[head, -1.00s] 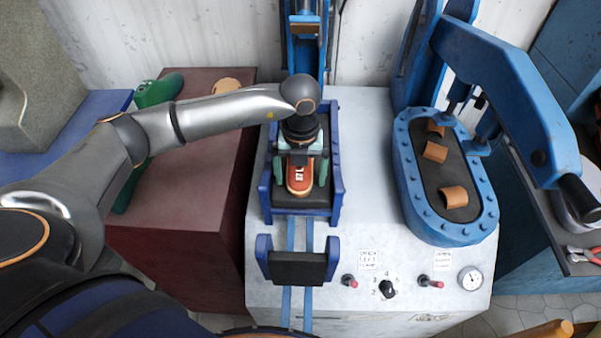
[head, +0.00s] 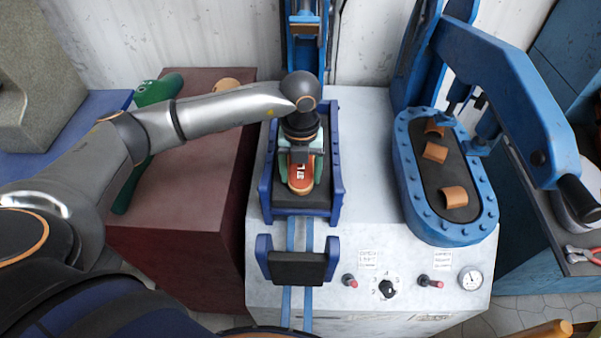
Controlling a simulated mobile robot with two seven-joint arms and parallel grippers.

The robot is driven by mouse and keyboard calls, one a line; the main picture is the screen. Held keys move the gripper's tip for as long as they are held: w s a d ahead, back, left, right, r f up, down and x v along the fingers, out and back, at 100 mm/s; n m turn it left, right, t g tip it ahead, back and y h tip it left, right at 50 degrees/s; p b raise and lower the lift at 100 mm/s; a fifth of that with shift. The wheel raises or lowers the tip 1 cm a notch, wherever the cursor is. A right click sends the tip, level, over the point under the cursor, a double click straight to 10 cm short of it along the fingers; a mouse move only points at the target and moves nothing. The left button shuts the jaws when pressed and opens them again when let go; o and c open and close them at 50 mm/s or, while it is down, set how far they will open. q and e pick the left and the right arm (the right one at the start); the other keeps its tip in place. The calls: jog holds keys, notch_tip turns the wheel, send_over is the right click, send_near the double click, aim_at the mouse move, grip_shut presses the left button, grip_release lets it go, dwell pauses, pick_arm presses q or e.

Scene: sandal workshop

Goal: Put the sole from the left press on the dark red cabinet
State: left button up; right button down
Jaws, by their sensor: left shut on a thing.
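The sole (head: 300,183), orange-red with pale edges and white marks on top, lies in the left press (head: 265,198), a blue-sided bed with a dark pad. My left gripper (head: 301,160) reaches down over it from above and is shut on the sole; the arm and wrist hide its far part. The dark red cabinet (head: 180,240) stands left of the press, under my left forearm. My right gripper is not in view.
A green shoe-shaped form (head: 158,90) and a tan piece (head: 226,86) lie on the cabinet's far part. The right press (head: 468,225) holds several brown curved pieces. A blue clamp frame (head: 298,268) stands in front of the left press. The cabinet's near top is clear.

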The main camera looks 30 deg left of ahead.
pick_arm(q)
jog(key=shift+w+a+r, duration=0.2)
jog(key=shift+w+r, duration=0.2)
jog(key=shift+r, duration=0.1)
jog(key=shift+w+a+r, duration=0.2)
jog(key=shift+w+r, duration=0.15)
jog(key=shift+r, duration=0.1)
jog(key=shift+p, duration=0.3)
